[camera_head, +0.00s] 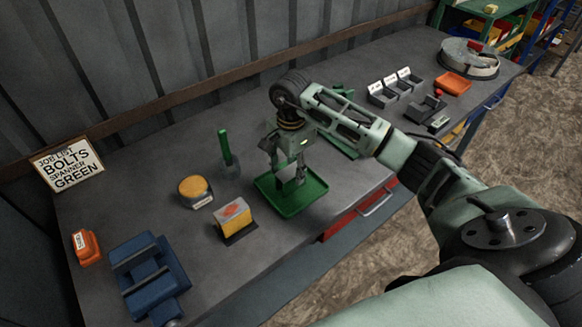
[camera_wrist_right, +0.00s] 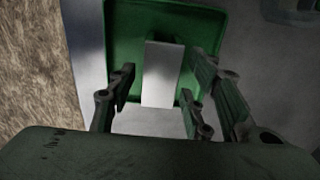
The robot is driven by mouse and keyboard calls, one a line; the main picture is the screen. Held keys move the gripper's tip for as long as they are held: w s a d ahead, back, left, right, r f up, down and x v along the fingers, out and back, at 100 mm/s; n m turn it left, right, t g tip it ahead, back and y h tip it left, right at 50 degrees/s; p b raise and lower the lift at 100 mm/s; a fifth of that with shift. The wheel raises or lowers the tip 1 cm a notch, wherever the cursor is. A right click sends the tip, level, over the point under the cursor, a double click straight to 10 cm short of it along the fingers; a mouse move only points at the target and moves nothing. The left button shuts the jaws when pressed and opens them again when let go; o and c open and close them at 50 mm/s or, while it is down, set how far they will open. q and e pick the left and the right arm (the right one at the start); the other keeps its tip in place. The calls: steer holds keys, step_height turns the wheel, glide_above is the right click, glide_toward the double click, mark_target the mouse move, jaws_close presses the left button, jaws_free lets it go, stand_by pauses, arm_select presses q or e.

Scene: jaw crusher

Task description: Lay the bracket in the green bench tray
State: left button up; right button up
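The green bench tray (camera_head: 306,196) lies on the bench, and it also shows in the right wrist view (camera_wrist_right: 213,25). My right gripper (camera_head: 289,181) points down over it. In the right wrist view, my right gripper's fingers (camera_wrist_right: 157,100) stand apart on either side of a pale grey plate, seemingly the bracket (camera_wrist_right: 163,75). A narrow gap shows on the plate's left side. Whether the plate rests on the tray floor is hard to tell. The bracket is mostly hidden by the fingers in the head view. My left gripper is not in view.
Left of the tray are a yellow-and-orange box (camera_head: 236,216), a round yellow-topped item (camera_head: 194,187) and a green-handled tool (camera_head: 226,150). A blue vise (camera_head: 150,275) stands at the front left. Small labelled bins (camera_head: 383,95) and an orange tray (camera_head: 453,83) are farther right.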

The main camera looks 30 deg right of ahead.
mark_target(291, 171)
steer(key=shift+r, duration=0.1)
steer(key=shift+r, duration=0.2)
step_height(291, 171, up, 12)
steer(key=b, duration=0.2)
steer(key=shift+f, duration=0.15)
stand_by(0.7)
